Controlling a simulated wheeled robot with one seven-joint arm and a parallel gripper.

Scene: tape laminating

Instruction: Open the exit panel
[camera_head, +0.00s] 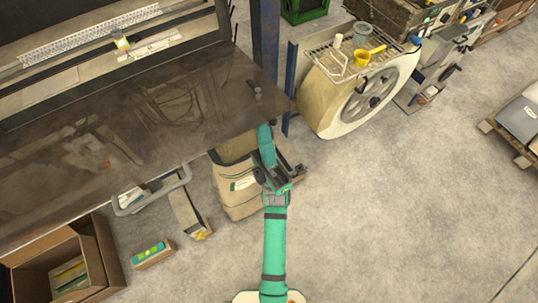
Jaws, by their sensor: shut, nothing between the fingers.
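The panel (110,135), which I take to be the exit panel, is a large brown tinted see-through sheet on the machine at the left. Its near right corner reaches the blue post. A small dark knob-like piece (256,90) shows near that corner. I cannot tell how far open the panel is. My green arm reaches up from the bottom middle. My dark gripper (268,168) is near the panel's front edge, over the paper sack, and looks shut and empty. Its fingertips are hard to make out, and I see no clear contact with the panel.
A beige sack (237,190) stands under the panel's edge, beside my arm. A blue post (265,40) and a beige wheeled machine (345,95) stand beyond. A cardboard box (95,265) is at the lower left. The floor (390,210) to the right is mostly clear; a pallet (508,145) is at the far right.

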